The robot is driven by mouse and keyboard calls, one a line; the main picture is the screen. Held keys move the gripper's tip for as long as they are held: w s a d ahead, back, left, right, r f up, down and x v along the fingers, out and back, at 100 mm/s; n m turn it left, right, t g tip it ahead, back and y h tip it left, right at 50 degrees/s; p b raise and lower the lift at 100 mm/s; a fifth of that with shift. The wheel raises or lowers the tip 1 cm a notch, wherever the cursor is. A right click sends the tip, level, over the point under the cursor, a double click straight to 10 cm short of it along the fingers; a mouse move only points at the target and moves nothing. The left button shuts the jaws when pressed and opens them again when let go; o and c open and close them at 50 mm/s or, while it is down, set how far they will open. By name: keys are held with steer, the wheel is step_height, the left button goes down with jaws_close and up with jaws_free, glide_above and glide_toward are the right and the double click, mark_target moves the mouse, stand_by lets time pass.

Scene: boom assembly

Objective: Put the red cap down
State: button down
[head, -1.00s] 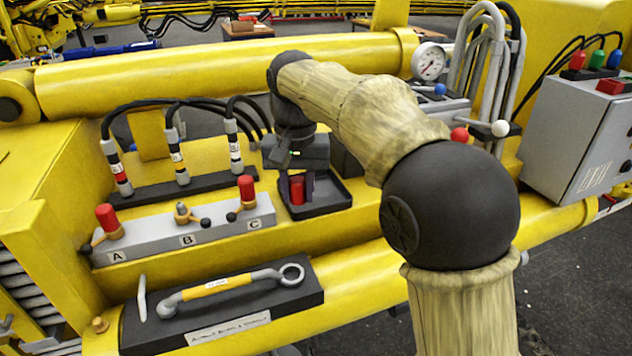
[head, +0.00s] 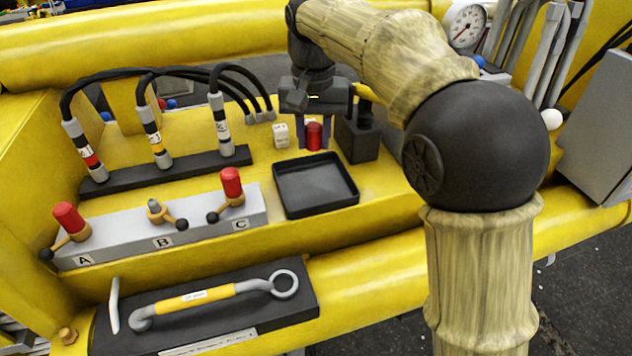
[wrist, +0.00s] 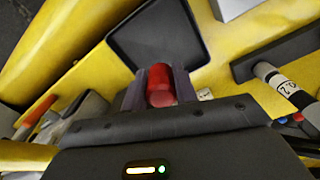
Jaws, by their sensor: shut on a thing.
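The red cap (head: 314,136) is between the fingers of my gripper (head: 314,140), just beyond the far edge of the black tray (head: 316,204). In the wrist view my gripper (wrist: 160,88) is shut on the red cap (wrist: 160,86), and the tray (wrist: 150,40) lies beyond it. The tray is empty. I cannot tell whether the cap touches the yellow surface. Valve B (head: 156,212) is bare on top. Valves A (head: 68,217) and C (head: 231,182) carry red caps.
A small white block (head: 281,136) stands just left of my gripper, and a black block (head: 357,138) stands close on its right. Hoses (head: 154,135) rise from a black bar at left. A bar handle (head: 207,297) lies in front.

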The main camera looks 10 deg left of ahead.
steer(key=shift+s, duration=0.15)
steer(key=shift+f, duration=0.2)
glide_above(314, 188)
step_height(314, 188, down, 5)
steer(key=shift+f+p, duration=0.2)
steer(key=shift+p, duration=0.25)
steer(key=shift+s+a, duration=0.1)
steer(key=shift+s, duration=0.05)
step_height(314, 188, down, 4)
steer(key=shift+r+p, duration=0.15)
steer(key=shift+p, duration=0.35)
steer(key=shift+f, duration=0.25)
steer(key=shift+f, duration=0.15)
steer(key=c, duration=1.1)
jaws_free()
